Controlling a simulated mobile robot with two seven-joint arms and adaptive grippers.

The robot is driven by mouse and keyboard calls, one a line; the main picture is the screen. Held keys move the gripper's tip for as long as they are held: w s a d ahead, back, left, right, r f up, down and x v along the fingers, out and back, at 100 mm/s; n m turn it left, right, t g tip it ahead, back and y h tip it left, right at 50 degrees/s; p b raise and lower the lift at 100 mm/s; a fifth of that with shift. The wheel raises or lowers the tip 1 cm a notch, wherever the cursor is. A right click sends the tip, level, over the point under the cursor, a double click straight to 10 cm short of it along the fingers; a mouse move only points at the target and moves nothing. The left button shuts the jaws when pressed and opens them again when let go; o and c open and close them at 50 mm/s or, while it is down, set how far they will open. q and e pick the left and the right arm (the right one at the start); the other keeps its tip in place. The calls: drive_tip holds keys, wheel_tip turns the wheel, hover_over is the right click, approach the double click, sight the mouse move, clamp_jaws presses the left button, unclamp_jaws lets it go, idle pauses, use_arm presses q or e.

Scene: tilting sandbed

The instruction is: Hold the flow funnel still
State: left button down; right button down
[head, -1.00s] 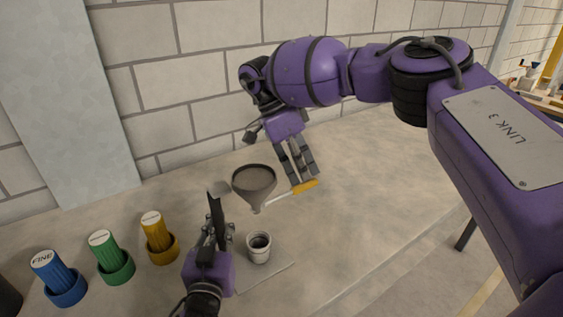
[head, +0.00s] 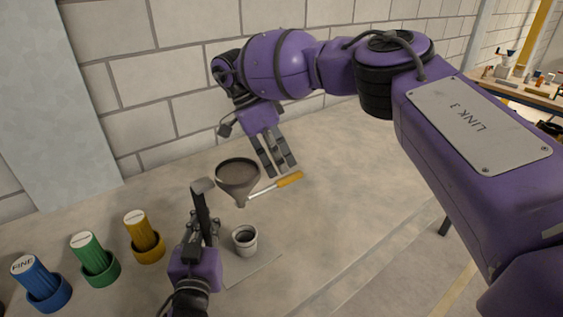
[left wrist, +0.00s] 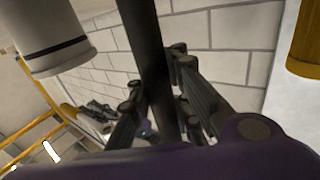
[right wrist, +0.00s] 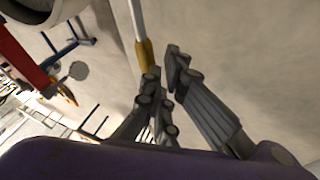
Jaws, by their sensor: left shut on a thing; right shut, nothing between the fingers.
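The grey flow funnel (head: 238,180) is upright, its spout above and slightly left of a small white cup (head: 245,240). A pale rod with a yellow handle (head: 290,180) runs right from near the spout; I cannot tell whether it joins the funnel. My left gripper (head: 203,232) is shut on a dark upright bar (head: 201,205), which also crosses the left wrist view (left wrist: 145,50). Whether the bar joins the funnel is unclear. My right gripper (head: 280,172) is shut and empty, close by the yellow handle, which also shows in the right wrist view (right wrist: 145,55).
Blue (head: 40,280), green (head: 93,258) and yellow (head: 143,235) ribbed cylinders stand in round holders at the left. A block wall (head: 130,100) rises behind. A second table (head: 520,90) stands far right.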

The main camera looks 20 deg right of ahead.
drive_tip(key=v, duration=1.1)
drive_tip(key=shift+r, duration=0.25)
drive_tip(key=c, duration=2.4)
unclamp_jaws()
drive_tip(key=shift+w+a+r, duration=0.1)
drive_tip(key=shift+a, duration=0.05)
drive_tip(key=o, duration=0.4)
drive_tip(key=shift+f, duration=0.2)
drive_tip(key=shift+c, duration=0.2)
drive_tip(key=o, duration=0.4)
drive_tip(key=s+f, duration=0.1)
drive_tip(key=f, duration=0.1)
drive_tip(key=s+d+f+n+y, duration=0.1)
drive_tip(key=f, duration=0.1)
drive_tip(key=s+f+n+y, duration=0.1)
drive_tip(key=f, duration=0.1)
drive_tip(key=shift+s+d+f, duration=0.2)
drive_tip(key=shift+d+f, duration=0.05)
drive_tip(key=n+t+y, duration=0.1)
drive_tip(key=t+y, duration=0.2)
drive_tip(key=t, duration=0.3)
approach(288, 177)
drive_tip(key=x, duration=0.8)
drive_tip(key=shift+a+f, duration=0.1)
drive_tip(key=shift+f, duration=0.2)
drive_tip(key=shift+c, duration=0.2)
